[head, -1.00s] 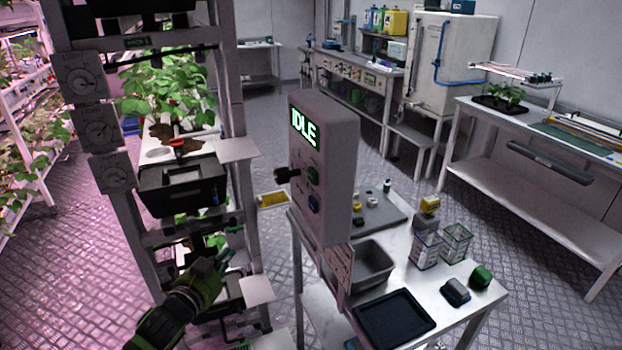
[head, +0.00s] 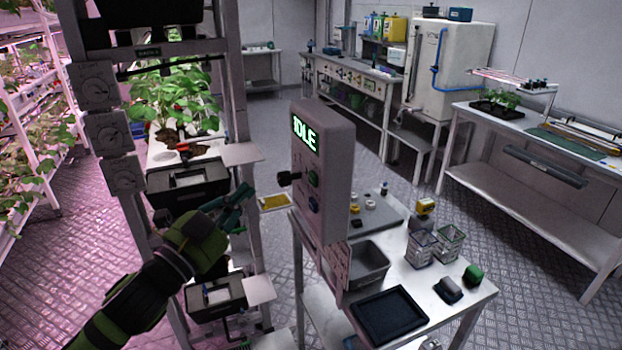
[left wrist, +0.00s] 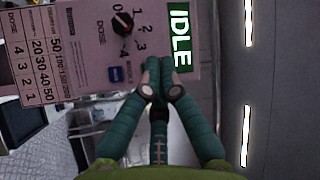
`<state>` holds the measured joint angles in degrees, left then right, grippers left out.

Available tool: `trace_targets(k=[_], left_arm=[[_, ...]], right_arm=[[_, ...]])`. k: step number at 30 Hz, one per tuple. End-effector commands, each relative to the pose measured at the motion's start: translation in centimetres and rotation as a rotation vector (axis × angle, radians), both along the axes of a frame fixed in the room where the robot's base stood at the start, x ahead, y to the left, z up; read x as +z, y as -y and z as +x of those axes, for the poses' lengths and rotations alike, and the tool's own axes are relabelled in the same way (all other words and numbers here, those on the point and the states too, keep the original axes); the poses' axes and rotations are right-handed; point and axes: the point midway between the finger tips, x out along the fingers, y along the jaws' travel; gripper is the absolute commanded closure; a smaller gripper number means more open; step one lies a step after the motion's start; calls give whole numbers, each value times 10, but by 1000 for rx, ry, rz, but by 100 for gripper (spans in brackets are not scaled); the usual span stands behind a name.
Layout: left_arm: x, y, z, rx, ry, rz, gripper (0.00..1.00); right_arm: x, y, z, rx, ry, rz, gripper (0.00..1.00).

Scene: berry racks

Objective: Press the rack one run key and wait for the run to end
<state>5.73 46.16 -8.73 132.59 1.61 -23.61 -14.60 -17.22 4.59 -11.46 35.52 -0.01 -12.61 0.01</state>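The rack one control box (head: 325,180) stands upright beside the rack, its lit green display (head: 304,133) reading IDLE. Its face has a black knob (head: 288,179), a green key (head: 313,177) and a blue key (head: 313,204). In the left wrist view the face appears turned, with the dose dial (left wrist: 122,23), blue key (left wrist: 116,75) and IDLE display (left wrist: 180,37). My left gripper (head: 243,193) is left of the box, apart from it, with fingertips (left wrist: 162,66) together and empty. The fingers cover part of the face; the green key is not visible there. My right gripper is out of view.
The plant rack (head: 238,100) with dials and black trays stands close to my left arm. A white bench (head: 455,293) right of the box holds a black tray (head: 390,316), a grey bin and small items. Floor is clear beyond.

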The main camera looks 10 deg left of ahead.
Motion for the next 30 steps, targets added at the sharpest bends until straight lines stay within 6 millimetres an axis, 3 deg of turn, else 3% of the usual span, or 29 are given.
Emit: trace_targets(k=[8, 21, 30], left_arm=[[0, 5, 5, 1, -2, -4, 100], [1, 54, 37, 0, -1, -4, 100], [-1, 72, 49, 1, -3, -1, 100]], right_arm=[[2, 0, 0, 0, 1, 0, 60], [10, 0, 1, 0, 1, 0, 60], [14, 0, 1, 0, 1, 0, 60]])
